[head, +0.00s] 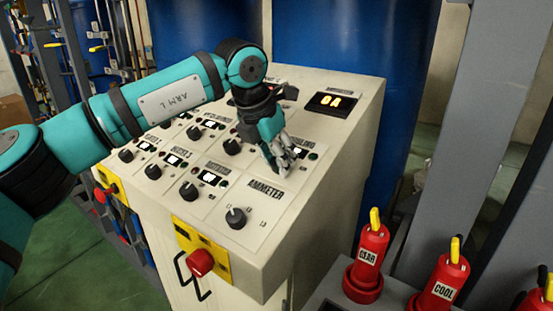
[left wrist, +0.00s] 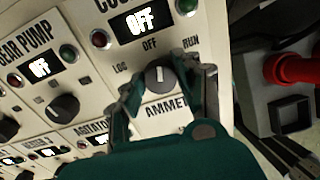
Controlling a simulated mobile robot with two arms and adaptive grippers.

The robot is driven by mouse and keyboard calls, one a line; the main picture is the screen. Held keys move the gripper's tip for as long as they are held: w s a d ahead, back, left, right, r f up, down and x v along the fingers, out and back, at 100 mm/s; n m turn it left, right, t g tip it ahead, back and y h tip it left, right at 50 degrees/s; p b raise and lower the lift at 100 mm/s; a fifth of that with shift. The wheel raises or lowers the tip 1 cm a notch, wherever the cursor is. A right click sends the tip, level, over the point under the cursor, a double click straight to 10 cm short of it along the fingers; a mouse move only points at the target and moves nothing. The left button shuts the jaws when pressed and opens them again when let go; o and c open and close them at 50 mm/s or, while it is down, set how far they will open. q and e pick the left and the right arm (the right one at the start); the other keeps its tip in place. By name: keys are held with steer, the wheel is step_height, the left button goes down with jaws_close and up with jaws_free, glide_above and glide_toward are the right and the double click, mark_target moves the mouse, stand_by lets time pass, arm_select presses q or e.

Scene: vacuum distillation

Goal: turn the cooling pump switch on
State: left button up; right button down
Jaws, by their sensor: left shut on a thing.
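The cooling pump switch (left wrist: 160,76) is a round black knob with a white pointer line, below a label partly cut off at the top of the left wrist view. Its pointer stands toward the OFF mark, between LOC and RUN. My left gripper (head: 280,166) reaches down onto the sloping panel. In the left wrist view its two fingers (left wrist: 167,84) are shut on the knob from both sides. In the head view the gripper hides the knob. My right gripper is not in view.
The cream control panel (head: 271,237) carries several other knobs, among them the ammeter knob (head: 236,217) and the gear pump knob (left wrist: 63,108). Red GEAR (head: 367,257) and COOL (head: 444,291) fittings stand at the lower right.

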arm_select(q)
steer(key=m, duration=0.4)
steer(key=shift+m, duration=0.3)
steer(key=shift+m+p, duration=0.55)
steer(key=shift+m, duration=1.75)
steer(key=o, duration=1.1)
steer(key=shift+o, duration=0.2)
steer(key=v, duration=1.2)
steer(key=shift+w, duration=0.2)
